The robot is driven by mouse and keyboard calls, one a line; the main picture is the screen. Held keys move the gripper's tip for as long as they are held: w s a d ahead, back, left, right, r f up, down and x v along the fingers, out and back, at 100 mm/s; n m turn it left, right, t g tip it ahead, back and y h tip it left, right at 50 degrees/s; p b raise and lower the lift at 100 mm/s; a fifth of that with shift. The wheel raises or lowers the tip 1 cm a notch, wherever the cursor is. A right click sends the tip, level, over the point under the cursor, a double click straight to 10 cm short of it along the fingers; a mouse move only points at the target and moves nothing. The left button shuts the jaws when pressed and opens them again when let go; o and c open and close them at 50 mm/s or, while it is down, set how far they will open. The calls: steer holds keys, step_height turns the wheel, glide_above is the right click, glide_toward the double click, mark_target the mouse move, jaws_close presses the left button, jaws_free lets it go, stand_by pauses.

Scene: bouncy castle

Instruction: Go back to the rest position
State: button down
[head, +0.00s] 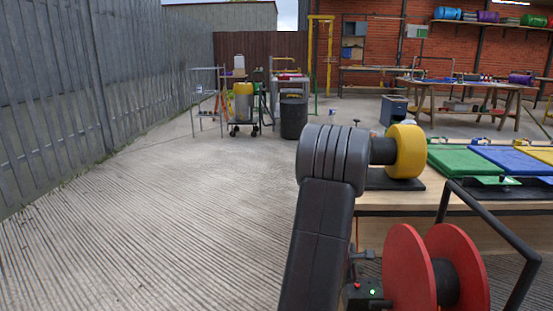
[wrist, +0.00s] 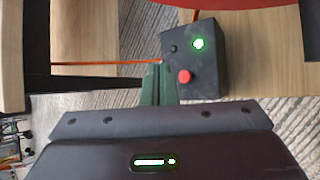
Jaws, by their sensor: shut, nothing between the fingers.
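My gripper (wrist: 158,82) shows in the wrist view with its dark green fingers together and nothing between them. The fingers are beside a small black box (wrist: 206,70) with a lit green light and a red button. I cannot tell whether they touch the box. In the head view my dark grey arm rises in the foreground and hides most of my gripper. The same box shows low in that view (head: 367,294), next to a large red reel (head: 407,270).
A black bin (head: 294,117) stands farther back. The concrete floor (head: 180,220) at left is clear, beside a grey fence (head: 60,95).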

steer(key=shift+r+p, duration=0.25)
steer(key=shift+p, duration=0.15)
step_height(320, 180, up, 5)
steer(key=p, duration=0.2)
steer(key=shift+r+p, duration=0.2)
steer(key=shift+p, duration=0.1)
